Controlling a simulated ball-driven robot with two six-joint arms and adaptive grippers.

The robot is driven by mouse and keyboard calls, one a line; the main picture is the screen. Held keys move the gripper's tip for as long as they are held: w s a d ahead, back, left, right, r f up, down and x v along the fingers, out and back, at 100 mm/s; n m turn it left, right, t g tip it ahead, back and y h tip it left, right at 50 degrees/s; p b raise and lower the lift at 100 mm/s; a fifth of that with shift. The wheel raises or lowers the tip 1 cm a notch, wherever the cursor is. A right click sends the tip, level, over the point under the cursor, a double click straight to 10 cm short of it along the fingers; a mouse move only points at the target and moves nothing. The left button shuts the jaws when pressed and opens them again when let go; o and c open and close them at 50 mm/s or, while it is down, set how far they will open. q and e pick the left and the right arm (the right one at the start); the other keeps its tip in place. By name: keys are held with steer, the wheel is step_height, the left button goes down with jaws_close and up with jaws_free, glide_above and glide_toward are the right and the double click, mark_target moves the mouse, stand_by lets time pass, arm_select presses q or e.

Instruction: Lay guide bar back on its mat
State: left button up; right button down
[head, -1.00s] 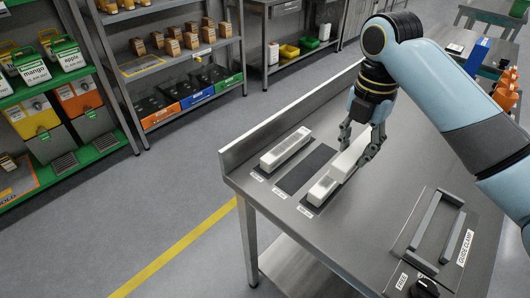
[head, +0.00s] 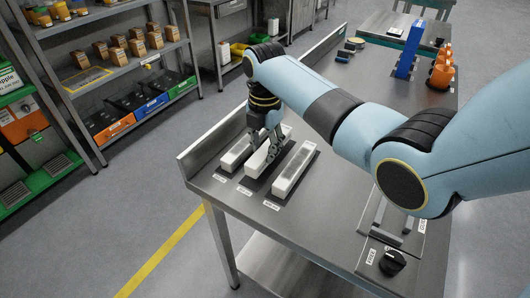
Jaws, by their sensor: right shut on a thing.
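My right gripper (head: 264,145) is shut on a white guide bar (head: 256,164), the middle one of three similar pale bars. The bar lies lengthwise at the middle dark mat, between its two neighbours; whether it touches the mat or hovers just above it I cannot tell. The fingers hide the bar's far part. The left bar (head: 236,154) lies on the left, and the right bar (head: 294,170) lies on a dark mat on the right. My left gripper is not in view.
The steel table (head: 330,190) has a raised edge along its left side. A clamp frame, partly hidden by my arm, and a black knob (head: 393,262) are at the front right. A blue upright object (head: 408,48) and orange items (head: 442,70) stand farther back.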

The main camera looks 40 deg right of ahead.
mark_target(265, 150)
step_height(265, 150, down, 2)
steer(key=shift+f, duration=0.1)
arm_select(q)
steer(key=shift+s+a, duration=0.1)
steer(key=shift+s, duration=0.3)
arm_select(e)
steer(key=shift+f, duration=0.1)
steer(key=c, duration=0.9)
jaws_free()
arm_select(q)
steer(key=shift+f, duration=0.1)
arm_select(e)
step_height(265, 150, up, 12)
steer(key=shift+r, duration=0.15)
